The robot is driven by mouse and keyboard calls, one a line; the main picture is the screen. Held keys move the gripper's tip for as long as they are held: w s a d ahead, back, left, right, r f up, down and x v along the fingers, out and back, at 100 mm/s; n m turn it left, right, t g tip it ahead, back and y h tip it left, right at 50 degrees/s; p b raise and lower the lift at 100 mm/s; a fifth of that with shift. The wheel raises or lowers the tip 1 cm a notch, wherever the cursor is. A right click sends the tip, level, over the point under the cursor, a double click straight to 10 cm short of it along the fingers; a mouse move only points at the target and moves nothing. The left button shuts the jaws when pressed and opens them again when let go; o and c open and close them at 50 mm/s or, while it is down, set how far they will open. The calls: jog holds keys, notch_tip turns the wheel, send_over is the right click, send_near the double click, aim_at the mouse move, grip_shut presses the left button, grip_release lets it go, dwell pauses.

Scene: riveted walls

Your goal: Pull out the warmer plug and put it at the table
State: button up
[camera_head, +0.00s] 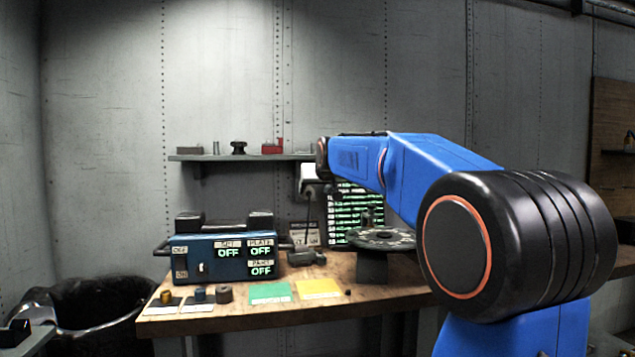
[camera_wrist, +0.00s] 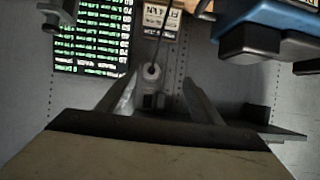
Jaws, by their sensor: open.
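The warmer plug (camera_wrist: 152,72) is a small grey piece with a round end, in the middle of the wrist view. A thin dark cable runs from it toward the table side. My gripper (camera_wrist: 158,80) is open, with one finger on each side of the plug and a gap visible to both. The plug appears to be at the wall; how it sits in its socket is hidden. In the head view the cable (camera_head: 307,215) hangs below my arm's end, left of the screen. The wooden table (camera_head: 215,318) stands below, with the blue warmer (camera_head: 208,261) on it.
A shelf (camera_head: 185,157) with small parts is on the wall, close to my gripper. A lit screen (camera_head: 350,212) and a dark round plate (camera_head: 382,238) on a stand are nearby. Green (camera_head: 270,292) and yellow (camera_head: 319,288) cards lie at the table's front. A black bin (camera_head: 95,318) stands left.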

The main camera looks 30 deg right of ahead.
aim_at(309, 194)
jog(key=shift+t, duration=0.3)
jog(key=r+x, duration=0.1)
jog(key=x, duration=0.5)
jog(key=d+r+x, duration=0.1)
jog(key=x, duration=0.6)
jog(key=d+r+x, duration=0.1)
jog(key=x, duration=0.6)
jog(key=shift+w+d+r, duration=0.1)
jog(key=shift+w+r, duration=0.05)
jog(key=shift+w, duration=0.3)
grip_shut()
jog(key=shift+s, duration=0.6)
